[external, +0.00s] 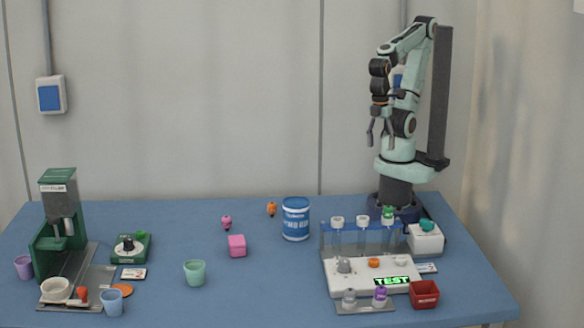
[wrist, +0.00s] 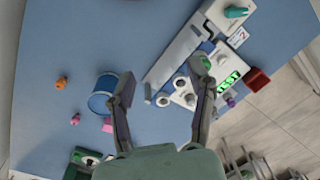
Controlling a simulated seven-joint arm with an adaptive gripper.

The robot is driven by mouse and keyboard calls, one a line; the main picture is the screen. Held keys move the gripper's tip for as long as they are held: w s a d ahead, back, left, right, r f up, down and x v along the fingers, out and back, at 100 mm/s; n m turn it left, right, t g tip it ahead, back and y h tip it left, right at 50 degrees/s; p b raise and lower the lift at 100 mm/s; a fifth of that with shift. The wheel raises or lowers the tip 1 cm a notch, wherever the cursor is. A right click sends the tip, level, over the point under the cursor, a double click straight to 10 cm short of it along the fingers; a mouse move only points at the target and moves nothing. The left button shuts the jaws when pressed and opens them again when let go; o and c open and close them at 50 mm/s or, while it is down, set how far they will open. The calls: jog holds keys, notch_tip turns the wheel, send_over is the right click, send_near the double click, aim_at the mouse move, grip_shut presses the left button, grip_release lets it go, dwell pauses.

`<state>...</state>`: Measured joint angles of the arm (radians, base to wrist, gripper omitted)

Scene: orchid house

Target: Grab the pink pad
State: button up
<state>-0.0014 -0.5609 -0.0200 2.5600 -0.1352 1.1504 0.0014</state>
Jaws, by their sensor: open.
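The pink pad (external: 237,245) looks like a small pink block. It lies on the blue table, left of the blue-and-white can, in the external view. In the wrist view the pink pad (wrist: 107,125) shows at the left finger's edge, partly hidden by that finger. My gripper (external: 381,140) is high above the right back of the table, well apart from the pad. Its fingers are spread with nothing between them; in the wrist view my gripper (wrist: 163,75) hangs over the test-tube equipment.
The blue-and-white can (external: 296,219) stands right of the pad. A small pink figure (external: 226,222) and an orange one (external: 272,209) are behind it. A mint cup (external: 194,272) stands front left. The tube rack (external: 363,236) and white device fill the right side.

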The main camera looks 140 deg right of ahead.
jog(key=shift+o, duration=0.2)
jog(key=o, duration=0.7)
